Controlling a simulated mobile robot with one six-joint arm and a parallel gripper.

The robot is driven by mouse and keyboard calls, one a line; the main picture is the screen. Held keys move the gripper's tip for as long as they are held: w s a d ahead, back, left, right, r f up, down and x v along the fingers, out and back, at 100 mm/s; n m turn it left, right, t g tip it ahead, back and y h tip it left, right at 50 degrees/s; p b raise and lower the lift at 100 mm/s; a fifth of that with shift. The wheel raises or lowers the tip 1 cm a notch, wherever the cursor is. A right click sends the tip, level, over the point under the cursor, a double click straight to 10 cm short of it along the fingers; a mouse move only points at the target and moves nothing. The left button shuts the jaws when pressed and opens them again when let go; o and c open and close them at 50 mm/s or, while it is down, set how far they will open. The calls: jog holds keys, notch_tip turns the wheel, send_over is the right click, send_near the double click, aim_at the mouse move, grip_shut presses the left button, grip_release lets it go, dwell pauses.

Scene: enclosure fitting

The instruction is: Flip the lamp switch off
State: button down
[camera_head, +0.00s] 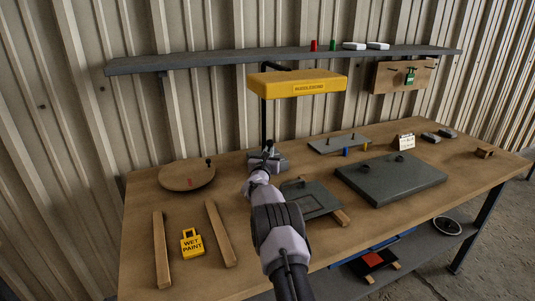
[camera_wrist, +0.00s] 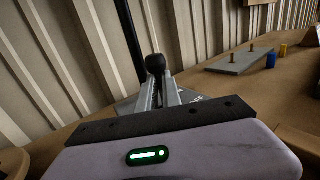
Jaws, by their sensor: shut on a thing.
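The lamp has a wide yellow head (camera_head: 297,83) on a dark post that rises from a grey base at the back of the workbench. Its base (camera_wrist: 197,98) shows in the wrist view, with partly hidden lettering that seems to end in "FF". My gripper (camera_head: 266,157) is at the lamp base, with my arm reaching in from the front. In the wrist view, the switch's dark rounded knob (camera_wrist: 155,63) stands at the tips of my gripper (camera_wrist: 160,85). The fingers are shut on the switch. They hide its lower part, so its tilt is hard to tell.
A round wooden board (camera_head: 187,176) lies left of the lamp. A dark framed panel (camera_head: 315,200) lies close to my arm's right, and a large grey slab (camera_head: 391,179) farther right. A yellow wet-paint tag (camera_head: 192,243) lies between wooden strips at front left. A shelf (camera_head: 200,60) runs behind.

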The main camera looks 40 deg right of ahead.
jog(key=shift+r, duration=0.1)
dwell(0.3)
jog(key=c, duration=1.5)
grip_release()
jog(key=shift+w, duration=0.1)
jog(key=shift+c, duration=0.2)
